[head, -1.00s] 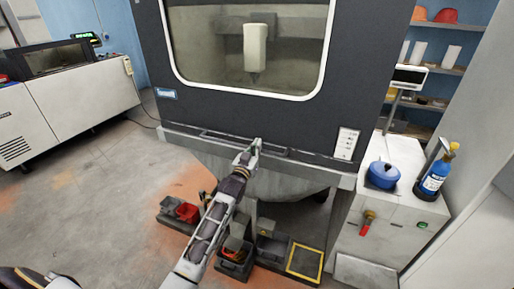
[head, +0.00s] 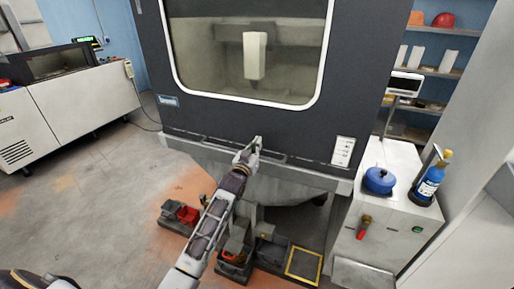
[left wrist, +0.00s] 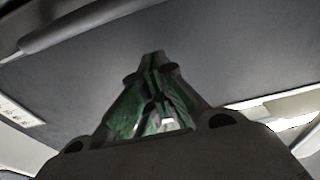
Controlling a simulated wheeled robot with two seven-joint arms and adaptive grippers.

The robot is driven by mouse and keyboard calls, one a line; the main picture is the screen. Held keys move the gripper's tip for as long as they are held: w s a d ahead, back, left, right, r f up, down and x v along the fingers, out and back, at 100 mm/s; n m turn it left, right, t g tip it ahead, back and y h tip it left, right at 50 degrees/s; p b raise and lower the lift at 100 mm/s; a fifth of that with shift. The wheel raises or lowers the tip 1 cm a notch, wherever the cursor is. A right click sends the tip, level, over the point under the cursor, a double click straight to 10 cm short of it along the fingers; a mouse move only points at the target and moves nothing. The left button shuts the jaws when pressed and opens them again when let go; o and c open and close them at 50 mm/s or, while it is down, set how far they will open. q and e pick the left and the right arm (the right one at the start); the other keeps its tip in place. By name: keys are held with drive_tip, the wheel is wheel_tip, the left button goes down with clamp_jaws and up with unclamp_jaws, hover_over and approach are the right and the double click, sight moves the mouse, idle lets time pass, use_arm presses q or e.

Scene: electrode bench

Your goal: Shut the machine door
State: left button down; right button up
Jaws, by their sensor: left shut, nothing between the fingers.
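The machine door (head: 225,122) is a dark grey panel with a large white-framed window (head: 250,50). In the head view it fills the upper middle, and its lower edge lies along the grey ledge of the machine; it looks closed or nearly so, but I cannot tell. My left gripper (head: 256,143) is at the door's lower edge, near a long bar handle (head: 225,142). It is shut and empty; I cannot tell whether it touches the door. In the left wrist view the shut fingers (left wrist: 153,58) point at the dark panel (left wrist: 200,55). My right gripper is not in view.
Grey and red bins (head: 183,213) and a yellow-edged tray (head: 303,263) sit low under the machine. A white cabinet (head: 385,220) with a blue pot (head: 379,180) and a blue bottle (head: 430,180) stands at right. Open floor (head: 90,200) lies at left.

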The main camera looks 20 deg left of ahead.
use_arm(q)
drive_tip(key=s+f, duration=0.1)
drive_tip(key=s, duration=0.8)
drive_tip(key=shift+s+a+f, duration=0.15)
drive_tip(key=shift+s+f, duration=0.15)
drive_tip(key=shift+s, duration=0.1)
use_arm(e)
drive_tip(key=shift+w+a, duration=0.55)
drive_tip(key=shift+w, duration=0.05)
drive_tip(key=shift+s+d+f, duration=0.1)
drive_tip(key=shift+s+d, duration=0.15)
